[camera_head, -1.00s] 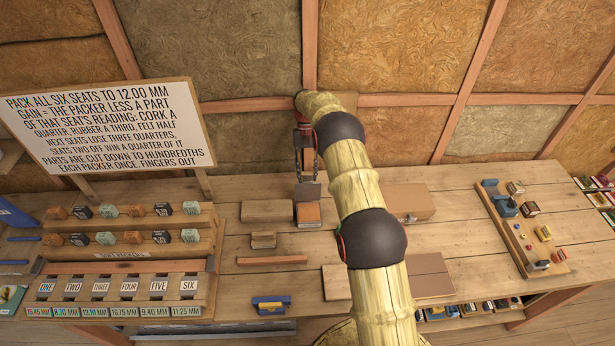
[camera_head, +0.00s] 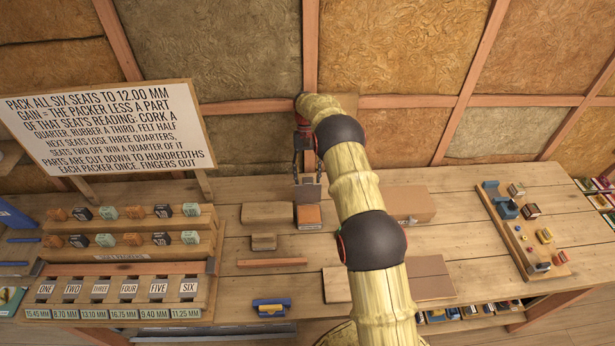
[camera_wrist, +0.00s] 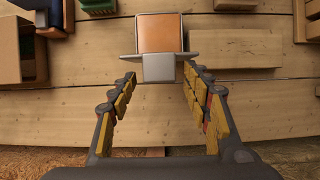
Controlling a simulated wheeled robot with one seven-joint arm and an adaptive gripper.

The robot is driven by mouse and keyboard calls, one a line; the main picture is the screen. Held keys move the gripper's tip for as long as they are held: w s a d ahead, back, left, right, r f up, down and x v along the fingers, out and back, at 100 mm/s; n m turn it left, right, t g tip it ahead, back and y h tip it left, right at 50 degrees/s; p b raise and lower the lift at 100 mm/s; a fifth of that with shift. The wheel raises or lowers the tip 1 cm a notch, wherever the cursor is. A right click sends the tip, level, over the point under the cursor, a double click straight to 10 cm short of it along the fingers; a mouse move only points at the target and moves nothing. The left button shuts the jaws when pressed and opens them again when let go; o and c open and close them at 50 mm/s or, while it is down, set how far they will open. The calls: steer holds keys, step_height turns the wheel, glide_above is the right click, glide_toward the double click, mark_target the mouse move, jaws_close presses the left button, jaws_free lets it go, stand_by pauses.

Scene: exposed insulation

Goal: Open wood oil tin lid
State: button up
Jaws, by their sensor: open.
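A small box with an orange top (camera_head: 308,214) and a grey plate (camera_head: 308,193) at its wall side stands mid-bench; I take it for the wood oil tin, though no label is readable. In the wrist view the orange face (camera_wrist: 160,33) has a pale rim, and a grey crosspiece with a tab (camera_wrist: 158,68) sticks out towards me. My gripper (camera_wrist: 160,76) is open, its yellow-padded fingers on either side of the tab, with gaps visible. In the head view my gripper (camera_head: 307,172) is at the plate from the wall side. Whether anything touches is unclear.
A cardboard box (camera_head: 410,203) stands right of the tin, partly behind my arm. Wooden blocks (camera_head: 267,213) lie to its left. A rack of packers (camera_head: 125,240) is at the left and a parts board (camera_head: 520,225) at the right. The insulated wall is close behind.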

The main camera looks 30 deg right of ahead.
step_height(320, 180, up, 10)
stand_by(0.6)
stand_by(0.4)
